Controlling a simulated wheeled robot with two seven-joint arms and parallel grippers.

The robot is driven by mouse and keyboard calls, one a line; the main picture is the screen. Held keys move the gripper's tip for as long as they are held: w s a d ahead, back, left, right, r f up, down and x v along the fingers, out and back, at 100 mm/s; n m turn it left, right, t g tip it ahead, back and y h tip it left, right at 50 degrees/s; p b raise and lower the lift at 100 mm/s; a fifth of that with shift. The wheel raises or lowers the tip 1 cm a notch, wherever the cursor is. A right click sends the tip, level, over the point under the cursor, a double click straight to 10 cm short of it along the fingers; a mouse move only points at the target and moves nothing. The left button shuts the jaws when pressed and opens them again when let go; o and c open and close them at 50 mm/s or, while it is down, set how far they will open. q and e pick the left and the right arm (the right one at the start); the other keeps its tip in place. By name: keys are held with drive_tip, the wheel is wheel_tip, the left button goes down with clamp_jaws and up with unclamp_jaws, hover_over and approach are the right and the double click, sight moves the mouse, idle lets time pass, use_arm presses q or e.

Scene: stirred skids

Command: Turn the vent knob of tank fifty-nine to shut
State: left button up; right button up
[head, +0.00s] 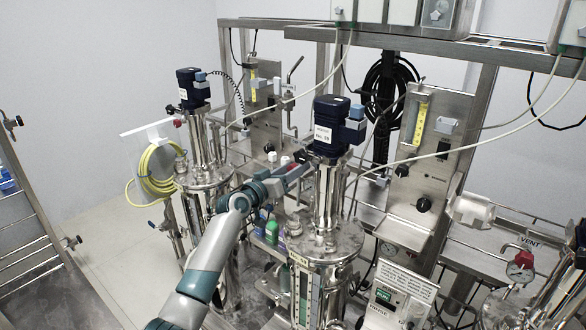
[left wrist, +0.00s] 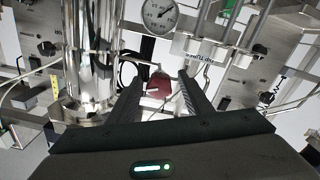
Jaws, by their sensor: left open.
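The middle tank (head: 326,240) is a steel vessel with a dark blue motor (head: 332,125) on top; a small white label on the motor seems to end in 59. My left gripper (head: 302,172) is beside the steel column under that motor, on its left. In the left wrist view a dark red knob (left wrist: 159,86) with a light pointer line shows between the tips of my open left gripper (left wrist: 160,88). I cannot tell whether the fingers touch it. In the head view this knob is not clearly seen. My right gripper is not in view.
A round gauge (left wrist: 160,14) is close beyond the knob, and the shiny column (left wrist: 90,50) stands close left. Another tank (head: 205,180) stands at left. Cables cross overhead.

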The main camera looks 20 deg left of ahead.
use_arm(q)
drive_tip(key=c, duration=1.1)
